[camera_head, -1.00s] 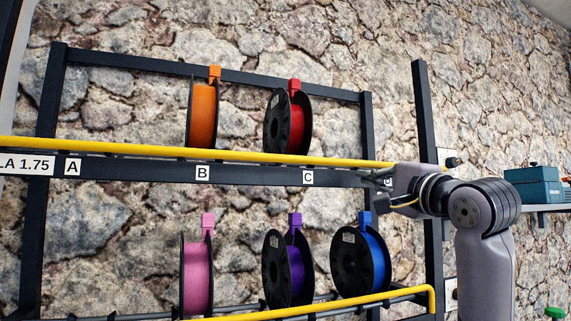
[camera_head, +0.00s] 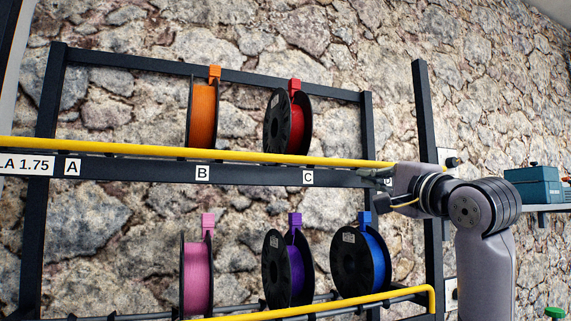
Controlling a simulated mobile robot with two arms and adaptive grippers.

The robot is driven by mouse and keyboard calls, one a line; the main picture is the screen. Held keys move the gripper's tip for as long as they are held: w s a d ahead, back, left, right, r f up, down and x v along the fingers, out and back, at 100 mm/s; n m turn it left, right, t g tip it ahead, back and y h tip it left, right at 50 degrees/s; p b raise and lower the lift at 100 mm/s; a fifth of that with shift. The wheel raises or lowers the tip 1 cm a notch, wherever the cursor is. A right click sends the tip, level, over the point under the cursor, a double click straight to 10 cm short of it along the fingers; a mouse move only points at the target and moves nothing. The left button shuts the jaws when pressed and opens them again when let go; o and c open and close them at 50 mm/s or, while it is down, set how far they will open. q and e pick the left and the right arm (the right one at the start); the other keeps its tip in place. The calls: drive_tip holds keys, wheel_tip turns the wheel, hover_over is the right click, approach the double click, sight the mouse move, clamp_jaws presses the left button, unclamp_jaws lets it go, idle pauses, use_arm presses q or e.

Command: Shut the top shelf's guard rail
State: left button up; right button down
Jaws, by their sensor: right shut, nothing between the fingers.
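The top shelf's guard rail (camera_head: 230,155) is a long yellow bar across the front of the upper shelf, just above the dark shelf beam (camera_head: 250,174). My left gripper is out of the view.
Orange (camera_head: 203,115) and red (camera_head: 298,122) spools stand behind the rail. Pink (camera_head: 197,278), purple (camera_head: 288,268) and blue (camera_head: 361,262) spools stand on the lower shelf behind another yellow rail (camera_head: 330,308). A teal box (camera_head: 532,186) sits on a side shelf at right.

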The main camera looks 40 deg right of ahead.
sight(371, 162)
drive_tip(key=shift+w+r+p, duration=0.2)
drive_tip(key=shift+r+p, duration=1.35)
drive_tip(key=shift+r, duration=0.2)
drive_tip(key=shift+s+r+p, duration=0.25)
drive_tip(key=shift+r+p, duration=0.3)
drive_tip(key=shift+r, duration=0.15)
drive_tip(key=shift+s+r+p, duration=0.2)
drive_tip(key=shift+r+p, duration=0.35)
drive_tip(key=shift+r, duration=0.1)
drive_tip(key=s, duration=0.3)
drive_tip(key=shift+a, duration=0.4)
drive_tip(key=shift+r, duration=0.15)
